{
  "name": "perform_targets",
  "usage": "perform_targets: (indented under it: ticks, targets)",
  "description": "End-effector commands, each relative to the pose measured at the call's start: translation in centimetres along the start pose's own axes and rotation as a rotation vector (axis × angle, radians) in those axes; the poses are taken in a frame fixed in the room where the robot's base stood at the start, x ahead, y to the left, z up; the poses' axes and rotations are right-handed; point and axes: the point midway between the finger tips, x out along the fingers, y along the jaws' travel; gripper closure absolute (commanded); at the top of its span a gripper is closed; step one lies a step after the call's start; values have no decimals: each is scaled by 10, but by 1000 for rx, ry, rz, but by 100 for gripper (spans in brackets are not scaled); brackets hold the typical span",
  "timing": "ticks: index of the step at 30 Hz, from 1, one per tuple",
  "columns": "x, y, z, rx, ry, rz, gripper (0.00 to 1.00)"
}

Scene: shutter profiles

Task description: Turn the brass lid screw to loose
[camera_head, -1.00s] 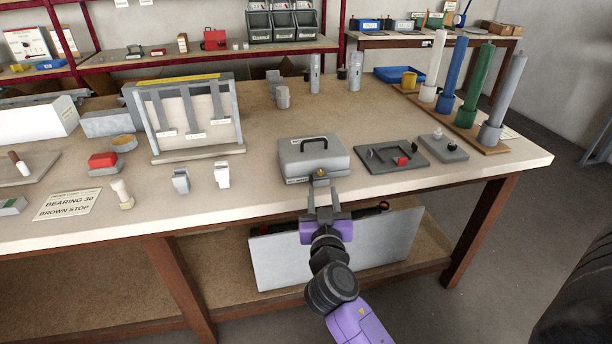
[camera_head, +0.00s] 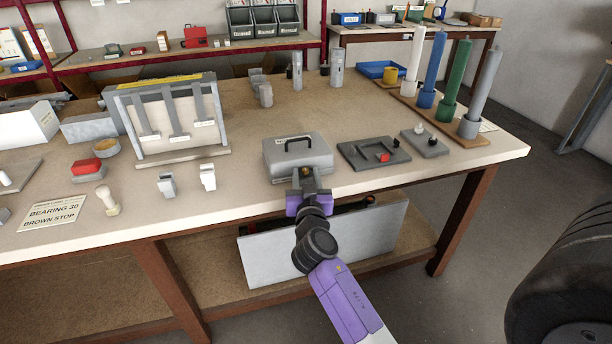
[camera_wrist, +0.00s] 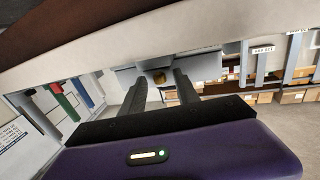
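The grey metal box (camera_head: 297,160) with a black handle on its lid sits near the bench's front edge. The brass lid screw (camera_wrist: 159,76) is on the box's near face; the wrist view shows it small, and my arm mostly hides it in the head view. My gripper (camera_head: 307,183) is in front of the box, pointing at it. In the wrist view my gripper (camera_wrist: 160,82) is open, its two dark fingers apart on either side of the screw. I cannot tell whether either finger touches it. The box (camera_wrist: 205,67) appears upside down there.
A dark tray (camera_head: 365,156) with a red part and a grey block (camera_head: 425,143) with knobs lie right of the box. Small white-grey blocks (camera_head: 208,177) and a slotted rack (camera_head: 172,115) stand left. The bench's front edge (camera_head: 400,182) passes under my arm.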

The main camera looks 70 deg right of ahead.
Motion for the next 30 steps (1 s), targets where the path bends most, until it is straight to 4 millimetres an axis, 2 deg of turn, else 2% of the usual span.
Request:
perform_targets:
  ticks: [3, 9, 30]
  targets:
    - [0, 0, 0, 0, 0, 0, 64]
    - [0, 0, 0, 0, 0, 0, 100]
    - [-1, 3, -4, -1, -5, -84, 100]
